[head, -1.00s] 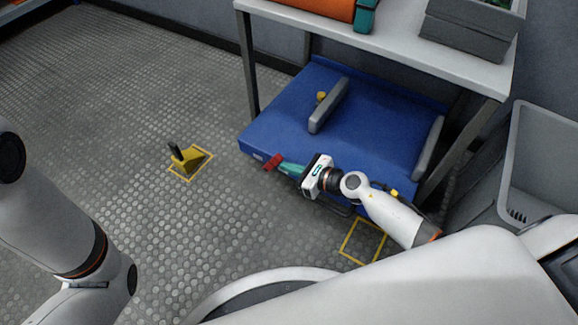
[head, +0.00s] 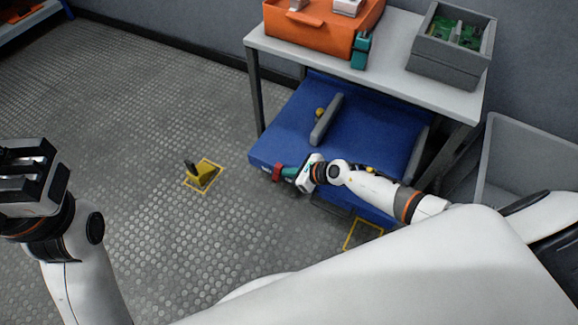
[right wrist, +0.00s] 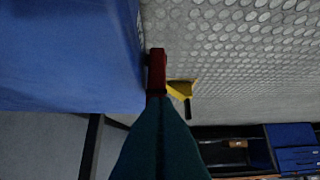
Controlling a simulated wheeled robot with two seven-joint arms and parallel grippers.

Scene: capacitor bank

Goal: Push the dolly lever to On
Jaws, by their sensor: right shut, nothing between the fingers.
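The dolly (head: 375,130) is a blue platform under the table, with grey raised bars on top. A red lever (head: 277,172) is at its front edge, near the left corner. My right gripper (head: 285,173) has its teal fingers shut and empty, with the tips at the red lever. In the right wrist view the red lever (right wrist: 156,72) stands right at the tips of the shut fingers (right wrist: 160,105), beside the blue dolly side (right wrist: 70,50). Whether they touch is unclear. No On marking is readable. My left gripper (head: 25,170) is at the left edge, away from the dolly; its jaw opening is unclear.
A yellow wedge with a black handle (head: 202,174) sits in a yellow floor square left of the dolly. The table (head: 400,70) above carries an orange case (head: 320,35) and a grey box (head: 450,62). A grey bin (head: 530,160) stands right. The left floor is open.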

